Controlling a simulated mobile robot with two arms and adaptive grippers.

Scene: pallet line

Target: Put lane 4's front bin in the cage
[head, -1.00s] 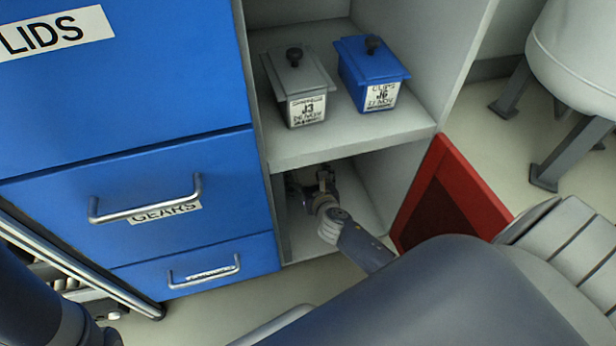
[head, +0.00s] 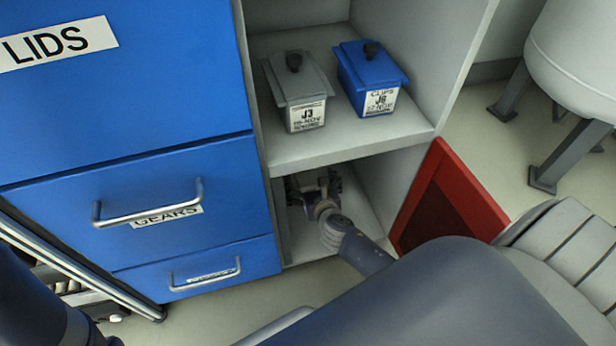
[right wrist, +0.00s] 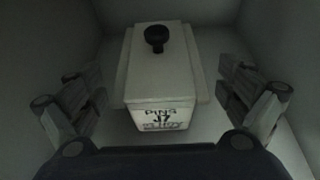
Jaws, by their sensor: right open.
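My right gripper (head: 313,182) is inside the lower compartment of the grey shelf unit. In the right wrist view its fingers (right wrist: 157,82) are spread wide, one on each side of a pale lidded bin (right wrist: 160,75). The bin has a black knob and a label that seems to read PINS J7. It stands upright, with visible gaps to the fingers. In the head view this bin is hidden. No lane numbers show, and I cannot identify a cage.
A grey bin J3 (head: 299,90) and a blue CLIPS bin J6 (head: 370,78) stand on the upper shelf (head: 345,135). A red-framed panel (head: 470,185) stands at the compartment's right. Blue drawers (head: 80,225) with handles are at left. A white tank (head: 580,45) stands on legs at right.

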